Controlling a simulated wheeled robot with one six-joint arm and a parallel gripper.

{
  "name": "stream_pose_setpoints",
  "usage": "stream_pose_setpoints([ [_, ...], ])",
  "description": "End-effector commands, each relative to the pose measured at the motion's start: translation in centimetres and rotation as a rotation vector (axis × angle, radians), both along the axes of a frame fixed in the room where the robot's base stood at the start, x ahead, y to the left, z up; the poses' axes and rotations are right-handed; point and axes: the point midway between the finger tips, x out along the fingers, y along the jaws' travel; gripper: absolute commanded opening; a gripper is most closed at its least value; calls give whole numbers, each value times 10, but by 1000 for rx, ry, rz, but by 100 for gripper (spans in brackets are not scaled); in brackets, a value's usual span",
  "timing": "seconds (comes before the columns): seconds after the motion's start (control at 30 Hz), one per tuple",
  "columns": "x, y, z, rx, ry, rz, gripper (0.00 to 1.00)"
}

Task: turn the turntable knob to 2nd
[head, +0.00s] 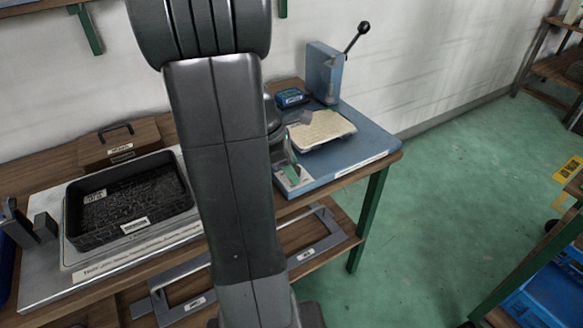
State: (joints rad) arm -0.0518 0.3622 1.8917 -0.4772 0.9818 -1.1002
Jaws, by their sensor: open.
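My arm fills the middle of the head view and hides part of the bench. My gripper (291,143) shows partly from behind the arm, over the left side of a blue panel (345,166). It is open, with nothing seen between its fingers. A beige, textured tray (322,130) lies on the blue panel, just right of the gripper. I cannot make out a turntable or its knob, or any marks for its positions; the arm and gripper cover part of the panel.
A blue upright block (323,73) with a black-knobbed lever (357,37) stands at the panel's back. A small blue box (291,97) is beside it. A black tray (130,203) and a brown box (119,143) are at left.

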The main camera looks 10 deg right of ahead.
Motion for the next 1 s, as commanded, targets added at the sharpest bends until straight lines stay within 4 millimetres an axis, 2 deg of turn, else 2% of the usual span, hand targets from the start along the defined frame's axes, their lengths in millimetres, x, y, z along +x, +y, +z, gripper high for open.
stream_pose_setpoints([
  [0.27, 0, -1, -1, 0, 0, 0, 52],
  [0.5, 0, 0, -1, 0, 0, 0, 8],
  [0.77, 0, 0, -1, 0, 1, -19, 8],
  [1.0, 1, -1, 1, 0, 2, -126, 8],
])
